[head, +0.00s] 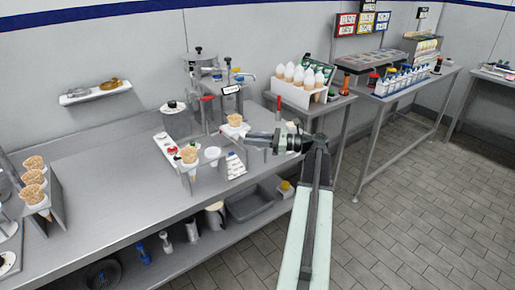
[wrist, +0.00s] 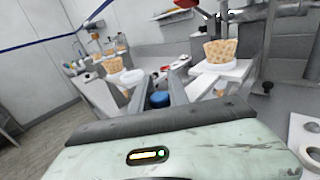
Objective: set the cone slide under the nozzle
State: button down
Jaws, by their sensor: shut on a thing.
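The white cone slide (head: 236,129) bears a waffle cone (head: 235,119) upright, in front of the metal dispensing machine (head: 203,88). In the wrist view the slide (wrist: 232,72) and its cone (wrist: 221,50) are right of my fingers. My gripper (head: 251,139) is just right of and in front of the slide. In the wrist view a blue round knob (wrist: 159,100) sits between the two fingers of my gripper (wrist: 158,88), which are shut on it. I cannot tell whether the knob joins the slide. The nozzle's outlet is too small to make out.
Several cones stand in a rack (head: 52,208) at far left. The steel counter (head: 110,195) has free room at left.

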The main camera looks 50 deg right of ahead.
jog(key=shift+w, duration=0.35)
jog(key=c, duration=1.3)
grip_release()
jog(key=v, duration=0.8)
